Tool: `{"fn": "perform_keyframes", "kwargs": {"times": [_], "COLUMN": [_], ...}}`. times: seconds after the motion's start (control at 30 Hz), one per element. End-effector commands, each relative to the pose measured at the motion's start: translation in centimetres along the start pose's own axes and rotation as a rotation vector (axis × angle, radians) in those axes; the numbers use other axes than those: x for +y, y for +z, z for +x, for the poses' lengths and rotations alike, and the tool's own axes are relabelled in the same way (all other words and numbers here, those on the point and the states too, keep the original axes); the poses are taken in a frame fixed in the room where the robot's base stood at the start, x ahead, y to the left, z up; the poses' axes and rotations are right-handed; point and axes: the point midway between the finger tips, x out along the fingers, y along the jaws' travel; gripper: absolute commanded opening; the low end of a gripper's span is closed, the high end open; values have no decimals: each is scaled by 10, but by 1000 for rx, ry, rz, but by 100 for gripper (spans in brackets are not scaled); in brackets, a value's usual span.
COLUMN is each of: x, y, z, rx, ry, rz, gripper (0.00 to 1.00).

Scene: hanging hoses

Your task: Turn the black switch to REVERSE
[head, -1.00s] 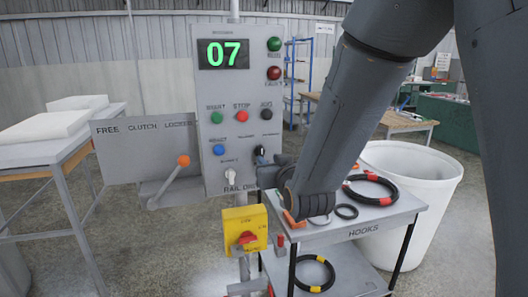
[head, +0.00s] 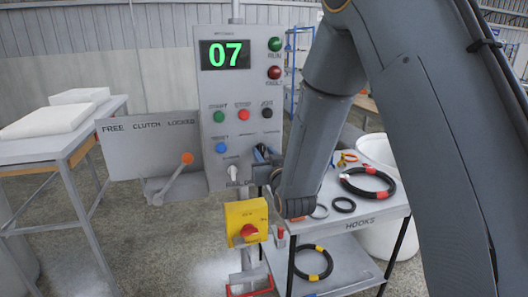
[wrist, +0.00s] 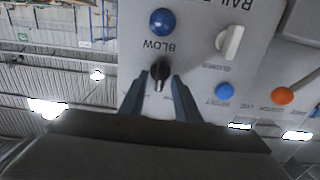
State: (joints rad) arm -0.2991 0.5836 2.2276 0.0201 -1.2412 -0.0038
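The black switch (wrist: 160,73) is on the grey control panel, between my fingertips in the wrist view, which shows the panel upside down. My gripper (wrist: 160,80) is open, with one finger on each side of the switch. A narrow gap shows between each fingertip and the knob. In the head view my gripper (head: 264,157) is at the panel's lower right edge and hides most of the switch. The small labels beside the switch are too faint to read. The grey control panel (head: 235,90) shows a green 07.
A white knob (head: 235,170) and a blue button (head: 221,148) sit left of the switch. An orange-tipped lever (head: 187,159) stands further left. A yellow box with a red knob (head: 246,222) is below. A hooks cart (head: 365,222) with hoses is at right.

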Motion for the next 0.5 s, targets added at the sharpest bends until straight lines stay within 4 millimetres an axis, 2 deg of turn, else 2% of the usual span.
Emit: {"fn": "perform_keyframes", "kwargs": {"times": [0.27, 0.43, 0.5], "x": [0, 0, 0], "y": [1, 1, 0], "z": [2, 2, 2], "rx": [-1, -1, -1], "ry": [0, 0, 0], "rz": [0, 0, 0], "gripper": [30, 3, 0]}}
